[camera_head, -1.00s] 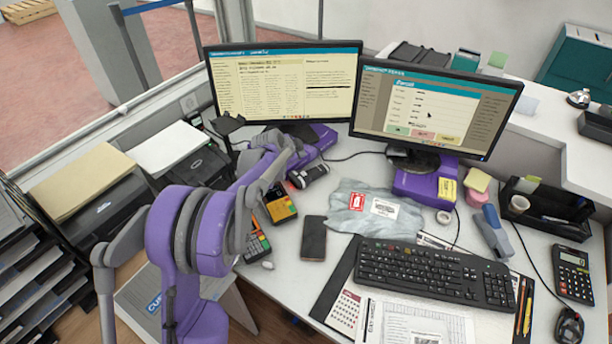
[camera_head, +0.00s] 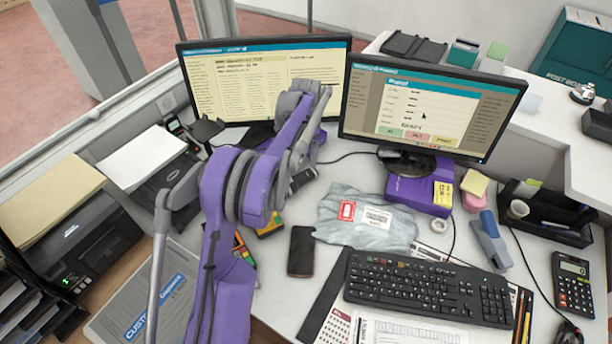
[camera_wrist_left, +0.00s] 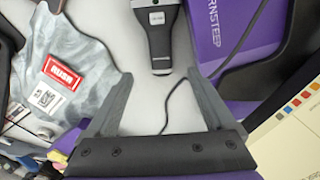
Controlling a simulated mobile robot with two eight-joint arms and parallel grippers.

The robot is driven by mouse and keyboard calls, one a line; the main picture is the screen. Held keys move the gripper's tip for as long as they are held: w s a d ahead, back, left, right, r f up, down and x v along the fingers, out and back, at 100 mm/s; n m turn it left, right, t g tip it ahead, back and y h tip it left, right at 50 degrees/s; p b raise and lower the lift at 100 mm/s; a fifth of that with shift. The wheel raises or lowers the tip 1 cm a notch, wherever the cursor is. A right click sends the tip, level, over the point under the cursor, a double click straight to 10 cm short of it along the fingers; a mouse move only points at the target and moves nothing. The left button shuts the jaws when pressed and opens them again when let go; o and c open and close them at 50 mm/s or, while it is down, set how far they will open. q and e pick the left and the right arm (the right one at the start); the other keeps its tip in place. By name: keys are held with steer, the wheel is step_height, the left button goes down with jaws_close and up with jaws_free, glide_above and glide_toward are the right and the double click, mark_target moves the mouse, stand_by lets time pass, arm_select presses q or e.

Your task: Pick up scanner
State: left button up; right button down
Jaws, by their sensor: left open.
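A black cable runs between the fingers. In the head view the scanner (camera_head: 303,179) lies on the desk near the left monitor, partly hidden behind my purple left arm, which also covers the fingertips. My right gripper is not in view.
A grey parcel bag (camera_head: 368,222) with a red label lies right of my arm, near a phone (camera_head: 301,251) and a keyboard (camera_head: 428,287). Two monitors stand behind, the right one (camera_head: 431,108) above a purple box (camera_head: 417,194).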

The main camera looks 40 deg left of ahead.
mark_target(305, 174)
arm_select(q)
steer(key=f, duration=0.4)
steer(key=shift+s, duration=0.2)
step_height(305, 174, down, 6)
steer(key=shift+w+a+r, duration=0.1)
jaws_close()
